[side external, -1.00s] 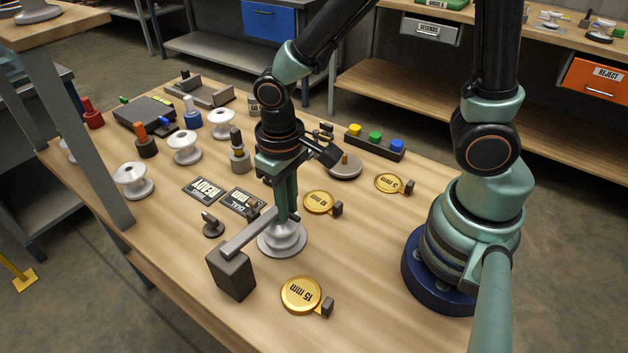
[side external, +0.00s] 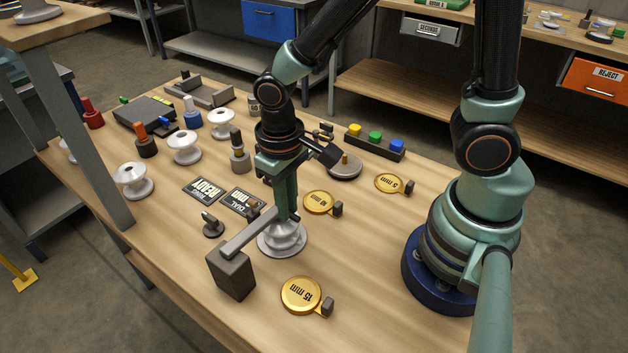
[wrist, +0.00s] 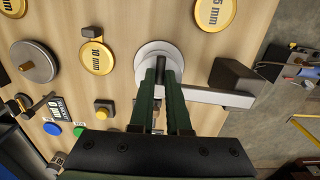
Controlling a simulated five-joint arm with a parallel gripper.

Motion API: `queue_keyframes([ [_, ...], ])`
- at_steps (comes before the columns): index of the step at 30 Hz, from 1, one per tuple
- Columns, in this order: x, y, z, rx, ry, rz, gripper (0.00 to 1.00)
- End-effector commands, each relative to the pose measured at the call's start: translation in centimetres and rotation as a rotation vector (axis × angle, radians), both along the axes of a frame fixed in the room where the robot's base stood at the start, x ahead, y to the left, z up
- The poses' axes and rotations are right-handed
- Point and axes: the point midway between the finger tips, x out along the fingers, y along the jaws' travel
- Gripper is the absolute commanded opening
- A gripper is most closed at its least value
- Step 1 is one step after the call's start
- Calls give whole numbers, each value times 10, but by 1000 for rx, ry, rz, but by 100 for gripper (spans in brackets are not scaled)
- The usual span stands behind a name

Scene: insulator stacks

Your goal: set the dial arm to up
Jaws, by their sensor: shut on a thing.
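The dial arm is a flat grey bar (side external: 248,232) reaching from a dark block (side external: 232,273) to a white round insulator stack (side external: 283,240). My gripper (side external: 287,215) points down over the stack, at the bar's far end. In the wrist view, my gripper (wrist: 161,80) has its fingers close together around a dark upright piece (wrist: 161,68) at that end. The grey bar (wrist: 220,97) runs right from the fingers toward the block (wrist: 233,76). The fingers hide the exact contact. The white disc (wrist: 148,57) shows beneath them.
Gold discs marked 15 mm (side external: 301,295), 10 mm (side external: 319,202) and 5 mm (side external: 390,183) lie right of my gripper. Dark display plates (side external: 203,188) lie at its left, near a small dark lever (side external: 212,226). White spools (side external: 133,181) stand farther left.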

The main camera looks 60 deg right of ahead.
Motion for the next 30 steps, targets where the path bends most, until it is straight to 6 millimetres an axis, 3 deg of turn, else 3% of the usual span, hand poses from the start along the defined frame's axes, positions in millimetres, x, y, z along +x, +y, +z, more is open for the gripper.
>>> queue_keyframes([
  [17,2,5,8,3,-8,8,0],
  [30,2,20,48,5,-12,9,0],
])
